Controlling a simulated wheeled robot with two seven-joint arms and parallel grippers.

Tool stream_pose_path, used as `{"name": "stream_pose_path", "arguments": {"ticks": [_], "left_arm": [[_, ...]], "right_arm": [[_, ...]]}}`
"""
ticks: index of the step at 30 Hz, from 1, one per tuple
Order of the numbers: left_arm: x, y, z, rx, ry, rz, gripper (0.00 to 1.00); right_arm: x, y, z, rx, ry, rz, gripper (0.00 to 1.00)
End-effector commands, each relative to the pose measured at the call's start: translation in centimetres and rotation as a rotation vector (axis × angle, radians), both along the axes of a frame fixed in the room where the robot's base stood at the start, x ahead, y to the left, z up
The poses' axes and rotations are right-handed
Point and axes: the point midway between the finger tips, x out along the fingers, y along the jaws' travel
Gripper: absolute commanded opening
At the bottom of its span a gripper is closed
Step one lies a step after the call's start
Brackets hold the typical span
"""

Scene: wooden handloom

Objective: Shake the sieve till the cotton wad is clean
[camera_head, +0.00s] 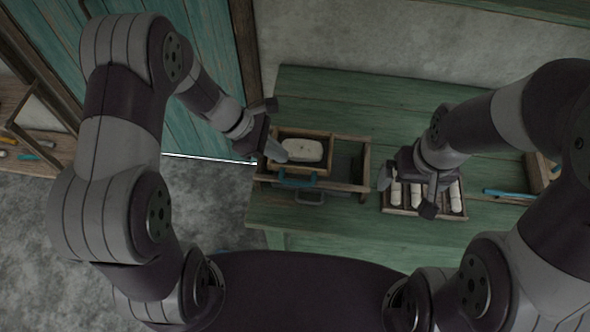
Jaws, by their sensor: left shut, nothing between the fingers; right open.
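A small wooden-framed box, which looks like the sieve (303,131), sits in the left part of a larger wooden frame (352,138) on the green table. The white cotton wad (302,150) lies inside it; specks on the wad are too small to tell. A blue-teal handle-like part (297,180) is at its front. My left gripper (275,153) is shut and empty at the sieve's left side, overlapping its edge in the picture; I cannot tell whether they touch. My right gripper (406,194) is open above a tray of white rolls, apart from the sieve.
The tray (400,211) of white rolls stands right of the frame. A blue stick-like item (507,193) lies farther right. The green table (330,86) is clear behind the frame. A teal door (200,130) stands at left, with a wooden shelf (50,160) beyond.

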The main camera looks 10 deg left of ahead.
Motion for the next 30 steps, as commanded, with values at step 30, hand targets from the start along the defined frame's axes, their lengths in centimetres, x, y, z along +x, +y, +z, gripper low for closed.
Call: {"name": "stream_pose_path", "arguments": {"ticks": [30], "left_arm": [[-0.3, -6.4, -7.1, 0.005, -0.006, -0.01, 0.0]], "right_arm": [[0.0, 0.0, -7.4, 0.0, 0.001, 0.0, 1.0]]}}
